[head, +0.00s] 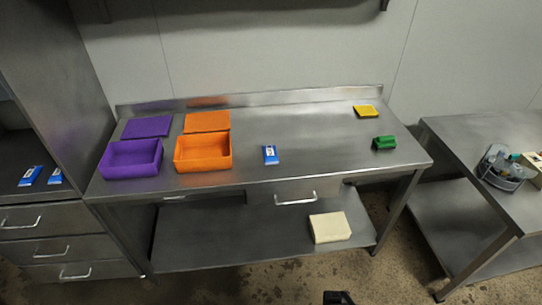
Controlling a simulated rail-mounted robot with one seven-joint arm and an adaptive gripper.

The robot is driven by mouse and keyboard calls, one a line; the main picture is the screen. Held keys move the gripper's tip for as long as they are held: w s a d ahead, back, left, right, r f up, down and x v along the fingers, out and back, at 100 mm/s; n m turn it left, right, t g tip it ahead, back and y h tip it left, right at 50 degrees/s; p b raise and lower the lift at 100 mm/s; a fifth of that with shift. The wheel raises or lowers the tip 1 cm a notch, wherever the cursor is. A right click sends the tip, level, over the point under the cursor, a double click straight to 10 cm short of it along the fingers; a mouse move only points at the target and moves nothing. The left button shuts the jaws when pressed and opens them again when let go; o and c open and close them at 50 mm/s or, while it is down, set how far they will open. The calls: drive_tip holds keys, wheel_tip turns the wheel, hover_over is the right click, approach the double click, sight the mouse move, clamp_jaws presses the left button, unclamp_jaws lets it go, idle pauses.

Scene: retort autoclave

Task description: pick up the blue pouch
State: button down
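A small blue pouch (270,154) with a white label lies on the steel table (310,155), right of the orange box. Two more blue-and-white packs, a left one (30,175) and a right one (55,176), lie on the steel cabinet at the far left. A dark piece at the bottom edge looks like part of my gripper (338,298). It is far in front of the table and well apart from the blue pouch. Most of it is cut off, so its fingers cannot be made out.
An open purple box (131,171) and an open orange box (203,166) stand at the table's left, their lids behind them. A yellow item (366,111) and a green item (384,142) lie at the right. A cream block (330,227) is on the lower shelf.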

drive_tip(key=shift+c, duration=0.8)
unclamp_jaws()
drive_tip(key=shift+w, duration=0.1)
